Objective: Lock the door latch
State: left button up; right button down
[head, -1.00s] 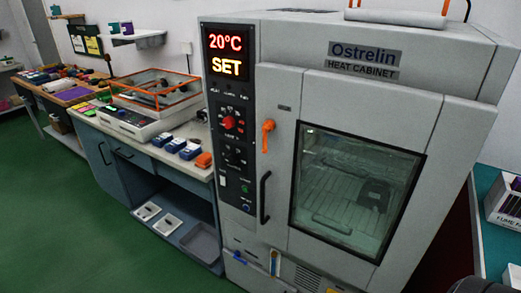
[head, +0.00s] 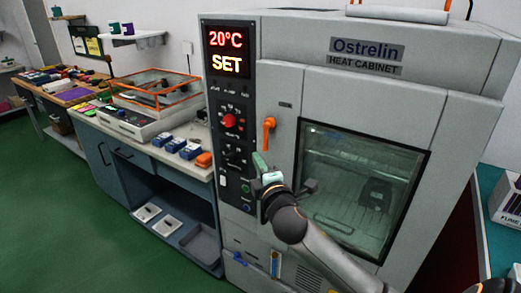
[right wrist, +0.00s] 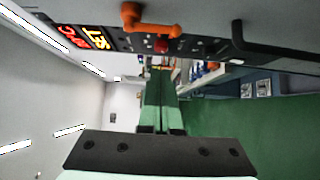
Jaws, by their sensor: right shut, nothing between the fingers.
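The orange door latch (head: 268,132) is on the left edge of the heat cabinet's door (head: 365,95), its lever hanging down. The door looks closed. The latch also shows at the top of the right wrist view (right wrist: 150,22). My right gripper (head: 259,160) is in front of the cabinet, just below the latch in the head view. Its green fingers (right wrist: 160,88) are together and empty, and appear apart from the latch. The black door handle (right wrist: 240,42) shows right of the latch in the wrist view; in the head view my gripper and arm hide it. My left gripper is not in view.
The control panel (head: 230,110) with a red knob and a display reading 20°C SET is left of the door. A dark object (head: 375,193) is behind the window. A bench (head: 185,128) with blue and orange items stands left. Green floor (head: 75,220) is clear.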

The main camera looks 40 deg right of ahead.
aim_at(275, 124)
jog(key=shift+w+d+p, duration=0.5)
jog(key=shift+w+d, duration=0.8)
jog(key=shift+w, duration=0.2)
jog(key=shift+w+d+p, duration=0.45)
jog(key=shift+w+d, duration=0.8)
jog(key=shift+w, duration=0.25)
jog(key=shift+w, duration=0.1)
